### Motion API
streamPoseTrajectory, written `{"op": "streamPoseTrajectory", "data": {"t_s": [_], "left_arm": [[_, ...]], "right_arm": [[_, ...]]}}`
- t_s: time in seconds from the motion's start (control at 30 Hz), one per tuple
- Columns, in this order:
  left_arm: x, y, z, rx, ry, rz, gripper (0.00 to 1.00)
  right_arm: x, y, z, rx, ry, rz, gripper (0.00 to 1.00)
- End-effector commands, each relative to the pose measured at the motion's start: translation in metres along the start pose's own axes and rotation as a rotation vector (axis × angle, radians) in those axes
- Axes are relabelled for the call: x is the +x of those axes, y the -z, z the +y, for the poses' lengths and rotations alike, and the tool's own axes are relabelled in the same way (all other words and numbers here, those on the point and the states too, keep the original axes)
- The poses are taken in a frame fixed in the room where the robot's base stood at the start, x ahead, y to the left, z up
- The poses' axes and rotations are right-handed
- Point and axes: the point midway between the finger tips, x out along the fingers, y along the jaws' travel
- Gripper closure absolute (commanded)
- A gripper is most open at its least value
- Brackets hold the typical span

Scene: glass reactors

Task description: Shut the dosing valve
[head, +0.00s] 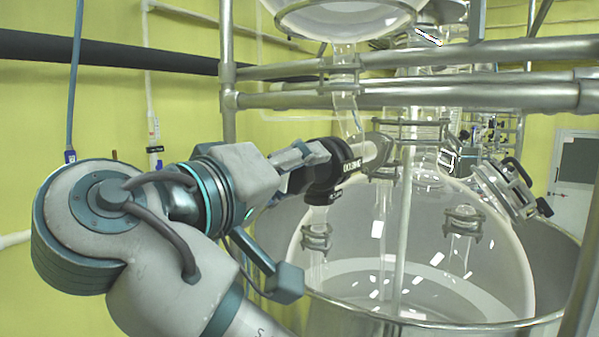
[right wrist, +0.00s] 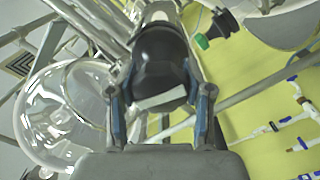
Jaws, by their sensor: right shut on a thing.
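The dosing valve (head: 330,172) is a black body with white lettering on a vertical glass line, at the middle of the head view. In the right wrist view its dark, rounded part (right wrist: 160,62) fills the space between the fingers. My right gripper (head: 306,160) reaches it from the left and is shut on it. The two blue-padded fingers stand on either side of the black part in the right wrist view (right wrist: 160,98). The fingers partly hide the valve's near side in the head view. My left gripper is not in view.
A large round glass reactor vessel (head: 480,265) sits in a metal bath (head: 440,328) below and right of the valve. Steel rails (head: 420,97) cross above it, and a steel post (head: 227,60) stands behind my arm. A glass vessel (head: 345,18) hangs overhead.

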Motion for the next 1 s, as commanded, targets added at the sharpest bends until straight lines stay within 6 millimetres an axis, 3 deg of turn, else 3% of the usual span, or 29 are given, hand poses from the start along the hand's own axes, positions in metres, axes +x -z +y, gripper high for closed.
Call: {"op": "streamPoseTrajectory", "data": {"t_s": [0.2, 0.23, 0.33, 0.83, 1.0], "left_arm": [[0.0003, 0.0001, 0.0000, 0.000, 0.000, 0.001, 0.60], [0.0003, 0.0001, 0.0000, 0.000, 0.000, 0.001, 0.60], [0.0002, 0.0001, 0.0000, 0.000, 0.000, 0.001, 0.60], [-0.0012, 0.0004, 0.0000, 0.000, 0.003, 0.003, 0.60], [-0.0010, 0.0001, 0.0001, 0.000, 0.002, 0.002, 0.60]], "right_arm": [[-0.0006, -0.0004, -0.0046, -0.006, 0.007, -0.002, 0.84], [-0.0006, -0.0004, -0.0045, -0.007, 0.007, -0.002, 0.47], [-0.0006, -0.0002, -0.0039, -0.006, 0.005, -0.001, 0.24], [0.0020, -0.0015, 0.0015, -0.002, 0.001, -0.001, 0.24], [0.0014, -0.0010, 0.0017, -0.077, -0.001, -0.001, 0.24]]}}
